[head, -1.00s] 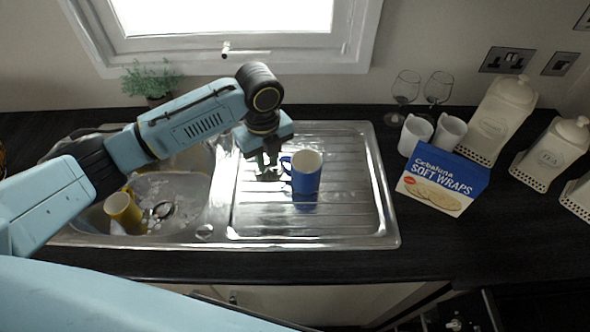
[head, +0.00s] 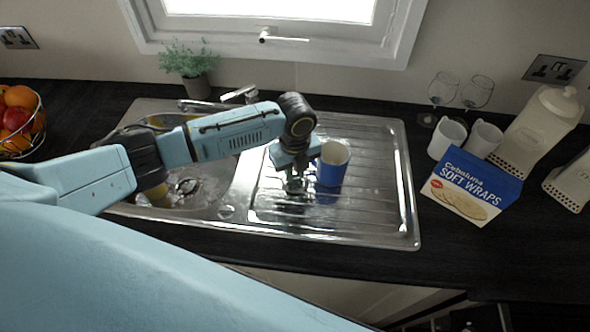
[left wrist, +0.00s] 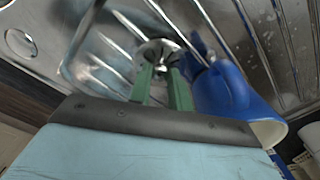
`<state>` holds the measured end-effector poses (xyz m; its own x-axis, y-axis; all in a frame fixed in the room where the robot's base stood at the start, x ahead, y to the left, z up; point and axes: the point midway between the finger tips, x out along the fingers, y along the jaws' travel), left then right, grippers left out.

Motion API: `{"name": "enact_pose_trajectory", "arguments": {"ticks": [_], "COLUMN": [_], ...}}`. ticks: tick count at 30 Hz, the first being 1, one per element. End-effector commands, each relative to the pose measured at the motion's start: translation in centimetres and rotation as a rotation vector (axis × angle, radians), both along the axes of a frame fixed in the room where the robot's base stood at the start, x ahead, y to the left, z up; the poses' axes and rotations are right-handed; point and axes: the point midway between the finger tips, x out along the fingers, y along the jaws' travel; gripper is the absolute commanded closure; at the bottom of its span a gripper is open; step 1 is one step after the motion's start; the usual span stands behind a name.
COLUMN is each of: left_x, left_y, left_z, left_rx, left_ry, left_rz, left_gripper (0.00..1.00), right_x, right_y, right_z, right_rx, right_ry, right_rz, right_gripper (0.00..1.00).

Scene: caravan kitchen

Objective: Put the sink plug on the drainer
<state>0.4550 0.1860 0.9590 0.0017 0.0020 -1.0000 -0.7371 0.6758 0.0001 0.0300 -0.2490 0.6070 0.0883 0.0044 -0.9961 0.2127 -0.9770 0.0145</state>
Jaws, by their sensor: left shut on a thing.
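My left gripper (head: 293,184) is over the left half of the metal drainer (head: 385,222), low near its ridges. In the left wrist view its green fingers (left wrist: 166,84) are shut on a small round metallic thing, which looks like the sink plug (left wrist: 158,50). I cannot tell whether the plug touches the drainer. A blue mug (head: 331,172) stands upright on the drainer just right of the gripper; it also shows close beside the fingers in the left wrist view (left wrist: 222,92). My right gripper is not in view.
The sink bowl (head: 205,200), left of the drainer, holds items partly hidden by my arm. A blue wraps box (head: 470,187), white mugs (head: 447,138) and glasses (head: 477,92) stand to the right. A fruit basket (head: 40,125) is far left. The drainer's right part is clear.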

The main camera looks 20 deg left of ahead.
Motion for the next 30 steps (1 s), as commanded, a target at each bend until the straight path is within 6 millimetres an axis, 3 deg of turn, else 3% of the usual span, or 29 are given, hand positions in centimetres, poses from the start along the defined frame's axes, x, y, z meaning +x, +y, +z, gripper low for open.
{"name": "enact_pose_trajectory", "arguments": {"ticks": [1, 2, 6, 17, 22, 30], "left_x": [0.0, 0.0, 0.0, 0.0, 0.1, 0.1], "left_y": [0.0, 0.0, 0.0, 0.0, 0.0, 0.0], "left_z": [-0.3, -0.2, -0.2, 0.3, 2.8, 8.7], "left_rx": [0.001, 0.001, 0.001, -0.001, -0.001, -0.001], "left_ry": [0.001, 0.001, 0.001, -0.001, -0.003, -0.003], "left_rz": [0.0, 0.0, 0.0, 0.0, -0.001, 0.0], "left_gripper": [1.0, 0.78, 0.6, 0.59, 0.59, 0.59], "right_x": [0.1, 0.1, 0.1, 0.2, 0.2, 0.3], "right_y": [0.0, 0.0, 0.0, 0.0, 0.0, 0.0], "right_z": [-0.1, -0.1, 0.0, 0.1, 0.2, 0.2], "right_rx": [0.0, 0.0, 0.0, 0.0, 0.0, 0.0], "right_ry": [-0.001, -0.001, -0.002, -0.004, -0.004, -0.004], "right_rz": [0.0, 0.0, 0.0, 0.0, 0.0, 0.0], "right_gripper": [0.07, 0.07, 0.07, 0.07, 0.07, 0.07]}}
